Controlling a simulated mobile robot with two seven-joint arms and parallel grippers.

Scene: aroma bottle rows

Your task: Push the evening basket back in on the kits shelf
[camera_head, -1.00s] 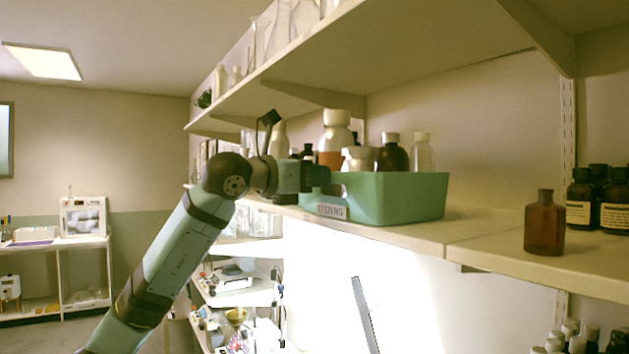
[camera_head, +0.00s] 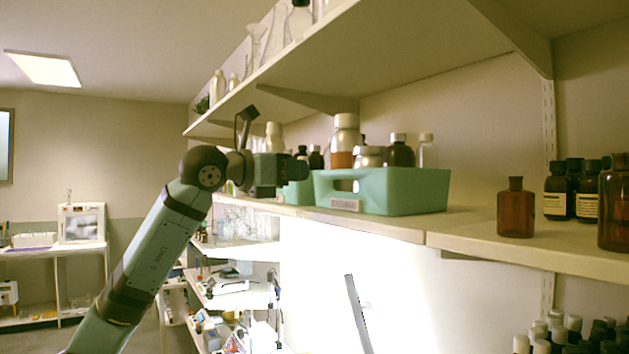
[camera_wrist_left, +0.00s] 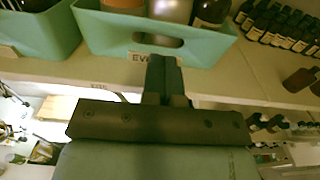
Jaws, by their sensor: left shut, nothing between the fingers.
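The evening basket (camera_head: 405,192) is a green open tub on the middle shelf, holding several bottles and jars. Its front, with a hand slot and a white label, lies just behind the shelf's front edge. In the left wrist view the basket (camera_wrist_left: 205,48) shows its front and part of the label "EVE" (camera_wrist_left: 140,57); fingers hide the rest. My left gripper (camera_head: 303,170) is shut and empty in front of the basket's face. Its fingertips (camera_wrist_left: 165,62) are at label height in the wrist view; I cannot tell whether they touch. My right gripper is not in view.
Another green basket (camera_wrist_left: 38,32) stands just left of the evening basket. Amber bottles (camera_head: 516,208) stand on the shelf (camera_head: 470,228) to the right, with bare shelf between. An upper shelf (camera_head: 400,50) hangs above. A lower rack stands below left.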

